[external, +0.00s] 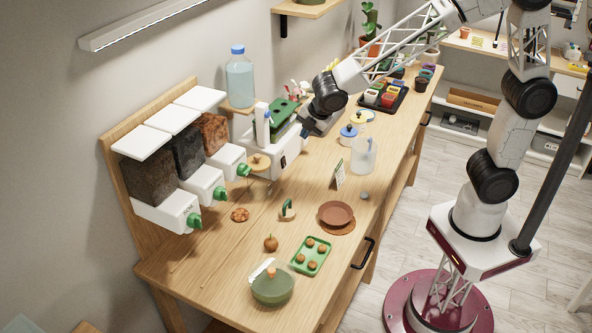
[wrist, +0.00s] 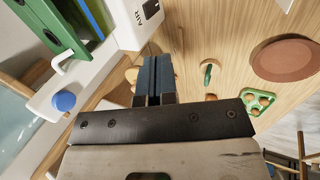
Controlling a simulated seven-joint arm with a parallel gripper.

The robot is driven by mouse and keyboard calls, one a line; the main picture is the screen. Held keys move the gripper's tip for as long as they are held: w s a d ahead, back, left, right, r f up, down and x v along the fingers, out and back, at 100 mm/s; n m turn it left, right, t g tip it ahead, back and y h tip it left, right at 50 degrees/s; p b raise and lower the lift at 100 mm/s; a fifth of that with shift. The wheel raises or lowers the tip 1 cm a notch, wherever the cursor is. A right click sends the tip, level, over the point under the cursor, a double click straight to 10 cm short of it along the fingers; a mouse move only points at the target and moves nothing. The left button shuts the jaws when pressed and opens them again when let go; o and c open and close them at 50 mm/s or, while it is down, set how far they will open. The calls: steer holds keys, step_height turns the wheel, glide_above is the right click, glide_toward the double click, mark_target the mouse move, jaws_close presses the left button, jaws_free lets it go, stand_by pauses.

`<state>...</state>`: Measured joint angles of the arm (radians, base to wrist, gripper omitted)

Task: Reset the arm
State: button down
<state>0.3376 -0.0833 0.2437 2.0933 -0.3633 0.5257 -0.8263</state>
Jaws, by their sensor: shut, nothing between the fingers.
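My gripper (external: 304,132) hangs over the back of the wooden bench (external: 225,270), close to a white appliance with a green rack (external: 287,108). In the wrist view its two dark fingers (wrist: 153,78) lie side by side, shut with nothing between them. The appliance (wrist: 138,18), marked AIR, shows just beyond the fingertips. I cannot tell whether the fingers touch it. In the external view the fingertips are partly lost against the appliance.
A blue-capped bottle (external: 239,78) stands on a small shelf near my gripper. Dispensers with green spouts (external: 193,220) are at the left. A clear jug (external: 363,156), a brown saucer (external: 336,215), a green tray (external: 311,257) and a green pot (external: 272,287) stand on the bench.

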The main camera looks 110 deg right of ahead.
steer(key=s+a+r+m+y, duration=0.1)
steer(key=s+a+r+m, duration=0.2)
steer(key=s+a, duration=0.9)
steer(key=s+a+r+m+g+y, duration=0.1)
steer(key=s+a+r+m, duration=0.3)
steer(key=s+a, duration=0.8)
steer(key=s+m+y, duration=0.1)
steer(key=s+m, duration=0.1)
steer(key=s, duration=0.5)
steer(key=shift+s+a+y, duration=0.15)
steer(key=shift+y, duration=0.15)
steer(key=c, duration=1.8)
jaws_free()
